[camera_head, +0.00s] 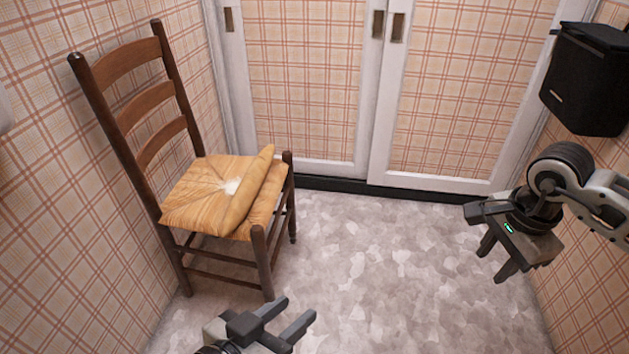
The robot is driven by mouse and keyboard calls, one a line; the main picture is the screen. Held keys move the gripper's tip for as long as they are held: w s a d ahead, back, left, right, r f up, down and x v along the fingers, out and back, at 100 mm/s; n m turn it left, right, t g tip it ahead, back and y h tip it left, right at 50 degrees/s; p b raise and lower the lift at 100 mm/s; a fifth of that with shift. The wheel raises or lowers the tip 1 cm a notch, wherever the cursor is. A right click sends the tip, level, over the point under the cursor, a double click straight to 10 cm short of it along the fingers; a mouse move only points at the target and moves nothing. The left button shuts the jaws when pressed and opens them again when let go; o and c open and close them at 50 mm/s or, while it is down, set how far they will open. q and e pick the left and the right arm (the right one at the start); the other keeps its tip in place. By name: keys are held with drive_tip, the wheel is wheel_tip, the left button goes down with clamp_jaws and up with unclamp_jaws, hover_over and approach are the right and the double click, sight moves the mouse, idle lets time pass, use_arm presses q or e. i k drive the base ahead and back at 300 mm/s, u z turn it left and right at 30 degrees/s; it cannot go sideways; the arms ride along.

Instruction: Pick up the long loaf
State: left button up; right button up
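The long loaf (243,195) is a golden-brown baguette lying on the woven seat of a wooden chair (261,247), along the seat's right side. My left gripper (291,318) is at the bottom of the picture, in front of and below the seat, apart from the loaf. Its two fingers are spread with nothing between them. My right gripper (496,260) hangs at the right, far from the chair. Its fingers point down, spread apart and empty.
The chair's ladder back (140,90) rises on the left near the plaid wall. A black box (590,80) is on the right wall. White-framed sliding doors (375,110) close off the back. The grey floor (380,260) between chair and right wall is clear.

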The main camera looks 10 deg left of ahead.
sight(246, 194)
drive_tip(key=z, duration=0.3)
drive_tip(key=i, duration=1.6)
drive_tip(key=u, duration=2.65)
